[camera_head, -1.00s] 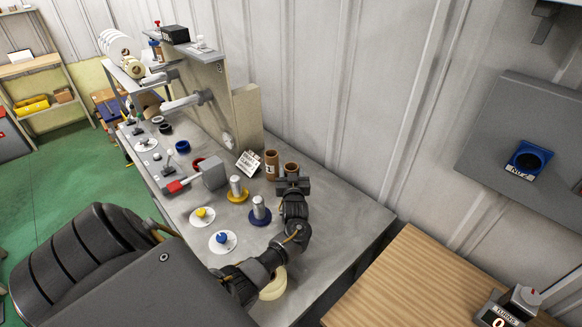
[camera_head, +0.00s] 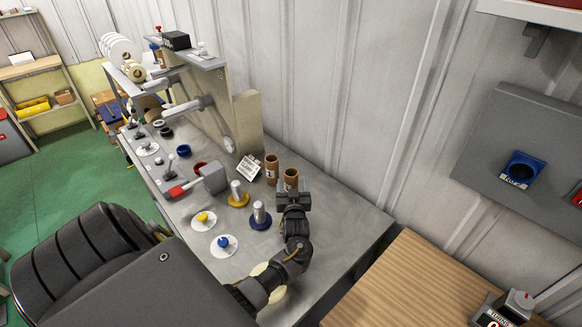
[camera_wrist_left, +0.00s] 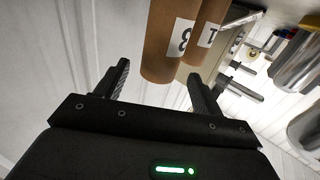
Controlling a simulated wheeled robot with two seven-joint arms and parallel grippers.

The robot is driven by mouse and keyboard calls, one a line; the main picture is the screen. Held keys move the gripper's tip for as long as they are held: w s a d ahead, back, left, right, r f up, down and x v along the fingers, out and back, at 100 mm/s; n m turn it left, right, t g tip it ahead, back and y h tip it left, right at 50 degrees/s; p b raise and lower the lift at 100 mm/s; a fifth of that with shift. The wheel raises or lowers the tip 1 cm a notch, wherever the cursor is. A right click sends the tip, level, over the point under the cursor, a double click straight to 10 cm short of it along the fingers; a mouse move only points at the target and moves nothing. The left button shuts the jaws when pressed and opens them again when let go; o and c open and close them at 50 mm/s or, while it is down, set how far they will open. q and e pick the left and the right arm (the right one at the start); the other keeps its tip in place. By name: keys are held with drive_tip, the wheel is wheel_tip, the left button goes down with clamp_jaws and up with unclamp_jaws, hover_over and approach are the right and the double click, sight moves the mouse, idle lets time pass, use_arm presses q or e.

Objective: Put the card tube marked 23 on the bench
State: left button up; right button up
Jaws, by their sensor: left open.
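Two brown card tubes stand upright side by side at the back of the bench (camera_head: 330,210), a left one (camera_head: 271,172) and a right one (camera_head: 290,180). Their labels are too small to read in the head view. My left gripper (camera_head: 293,198) is open just in front of the right tube and hides its lower part. In the left wrist view a brown tube (camera_wrist_left: 165,45) lies ahead of the open fingers (camera_wrist_left: 158,70), with a partly visible label whose number I cannot read fully. Neither tube is gripped.
Spindles on a yellow base (camera_head: 238,195) and a blue base (camera_head: 260,215) stand left of my gripper. A white card (camera_head: 248,168) and a grey block with a red handle (camera_head: 208,180) are nearby. The bench's right end is clear. A wooden table (camera_head: 420,285) adjoins it.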

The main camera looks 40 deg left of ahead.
use_arm(q)
drive_tip(key=p+v, duration=0.2)
drive_tip(key=v, duration=0.5)
drive_tip(key=shift+s+d, duration=0.15)
drive_tip(key=shift+d, duration=0.05)
drive_tip(key=shift+r, duration=0.1)
